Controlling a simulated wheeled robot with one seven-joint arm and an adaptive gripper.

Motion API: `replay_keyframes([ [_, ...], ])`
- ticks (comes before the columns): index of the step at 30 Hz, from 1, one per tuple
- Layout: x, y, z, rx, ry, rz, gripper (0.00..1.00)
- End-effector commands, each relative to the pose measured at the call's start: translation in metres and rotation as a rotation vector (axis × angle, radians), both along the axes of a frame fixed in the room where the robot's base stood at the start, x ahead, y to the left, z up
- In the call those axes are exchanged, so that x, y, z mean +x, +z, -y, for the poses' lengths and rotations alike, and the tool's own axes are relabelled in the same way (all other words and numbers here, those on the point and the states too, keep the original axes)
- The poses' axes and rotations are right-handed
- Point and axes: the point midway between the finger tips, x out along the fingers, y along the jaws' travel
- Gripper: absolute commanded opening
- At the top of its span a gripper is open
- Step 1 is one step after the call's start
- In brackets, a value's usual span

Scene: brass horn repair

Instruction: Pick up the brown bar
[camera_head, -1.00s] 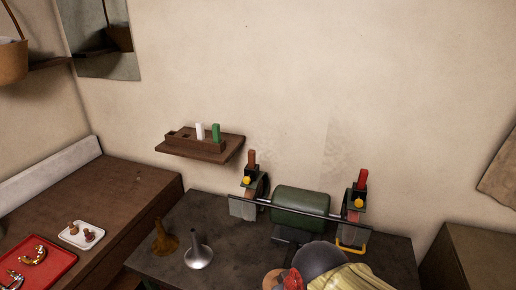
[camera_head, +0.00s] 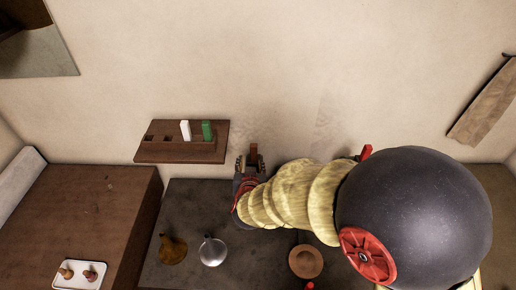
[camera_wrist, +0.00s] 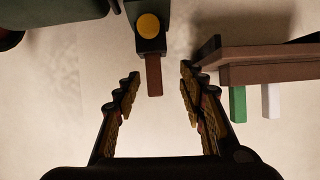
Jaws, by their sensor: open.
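The brown bar (camera_head: 253,151) stands upright out of the left end of the bench grinder, which is mostly hidden behind my arm in the head view. In the wrist view, which looks upside down, the brown bar (camera_wrist: 154,76) sticks out of a dark holder with a yellow knob (camera_wrist: 148,26). My gripper (camera_head: 251,163) is at the bar in the head view. In the wrist view my gripper (camera_wrist: 160,74) is open, with one finger on each side of the bar's free end. Gaps show on both sides, wider on the right.
A wall shelf (camera_head: 150,156) with a white bar (camera_head: 185,130) and a green bar (camera_head: 207,130) is left of the gripper; its edge shows close by in the wrist view (camera_wrist: 270,72). A red bar (camera_head: 366,152) is partly hidden by my arm. Two funnels stand on the bench.

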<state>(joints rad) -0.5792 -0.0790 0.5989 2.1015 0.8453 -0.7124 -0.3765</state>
Motion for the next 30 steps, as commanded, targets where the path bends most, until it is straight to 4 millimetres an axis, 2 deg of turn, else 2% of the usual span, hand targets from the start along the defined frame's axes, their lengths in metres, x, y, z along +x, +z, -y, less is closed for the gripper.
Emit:
replay_keyframes([
  [3, 0.006, 0.013, 0.009, -0.033, -0.021, 0.055, 0.41],
  [5, 0.010, 0.015, 0.011, -0.045, -0.021, 0.066, 0.41],
  [14, 0.036, 0.004, 0.011, -0.049, -0.018, 0.063, 0.41],
  [24, 0.074, -0.011, 0.009, -0.048, -0.018, 0.062, 0.41],
  [30, 0.080, -0.013, 0.009, -0.047, -0.016, 0.063, 0.41],
])
